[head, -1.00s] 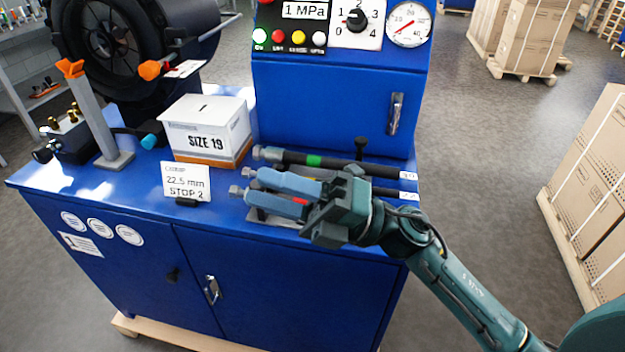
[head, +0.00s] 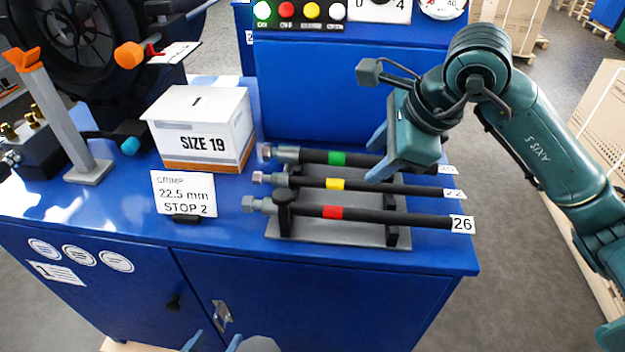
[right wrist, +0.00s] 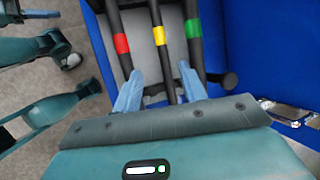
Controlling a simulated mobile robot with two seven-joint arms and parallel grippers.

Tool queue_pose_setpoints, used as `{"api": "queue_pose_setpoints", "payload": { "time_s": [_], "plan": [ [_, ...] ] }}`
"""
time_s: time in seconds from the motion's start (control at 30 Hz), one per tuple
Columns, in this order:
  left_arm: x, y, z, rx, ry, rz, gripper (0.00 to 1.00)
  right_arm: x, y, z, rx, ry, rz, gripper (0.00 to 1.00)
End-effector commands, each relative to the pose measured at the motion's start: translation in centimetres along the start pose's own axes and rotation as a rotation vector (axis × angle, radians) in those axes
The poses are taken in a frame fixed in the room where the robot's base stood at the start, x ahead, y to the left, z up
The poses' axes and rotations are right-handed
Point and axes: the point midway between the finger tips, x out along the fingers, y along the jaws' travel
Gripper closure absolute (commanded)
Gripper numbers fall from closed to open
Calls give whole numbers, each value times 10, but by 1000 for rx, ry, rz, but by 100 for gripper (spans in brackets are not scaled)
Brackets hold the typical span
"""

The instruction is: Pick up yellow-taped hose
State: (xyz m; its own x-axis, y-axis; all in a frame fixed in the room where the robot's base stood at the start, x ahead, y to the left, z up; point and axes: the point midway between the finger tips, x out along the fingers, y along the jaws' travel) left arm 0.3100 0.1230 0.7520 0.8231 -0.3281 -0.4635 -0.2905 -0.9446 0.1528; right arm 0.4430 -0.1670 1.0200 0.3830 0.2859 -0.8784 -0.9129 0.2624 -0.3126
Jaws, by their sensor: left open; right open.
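The yellow-taped hose (head: 390,188) lies in the middle of three black hoses on a grey rack (head: 340,235), with a metal fitting at its left end and a tag at its right. My right gripper (head: 377,153) is open over the right part of the hoses, its blue fingers pointing at them. In the right wrist view, the yellow-taped hose (right wrist: 159,36) runs between the open fingers (right wrist: 161,88); whether they touch it I cannot tell. My left gripper (head: 215,340) is open and empty at the bottom edge, in front of the cabinet.
The green-taped hose (head: 315,156) lies behind and the red-taped hose (head: 370,215) in front, both close by. A white SIZE 19 box (head: 200,125) and a CRIMP sign (head: 183,194) stand to the left. The blue machine panel (head: 320,95) rises behind.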

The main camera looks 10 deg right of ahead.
Motion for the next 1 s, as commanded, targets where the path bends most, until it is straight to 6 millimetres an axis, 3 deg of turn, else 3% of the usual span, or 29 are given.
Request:
{"api": "queue_pose_setpoints", "payload": {
  "time_s": [0.13,0.43,0.7,1.0],
  "plan": [
    [0,1,0,-2,0,1,45,27,1,0,2,-1,5,58],
    [-1,0,-2,0,0,-1,45,52,-1,2,2,-3,5,58],
    [-2,0,-4,7,-2,-5,45,90,-3,4,2,-2,5,58],
    [-2,-1,-3,9,-4,-7,45,94,-3,4,2,-2,2,58]
  ]
}}
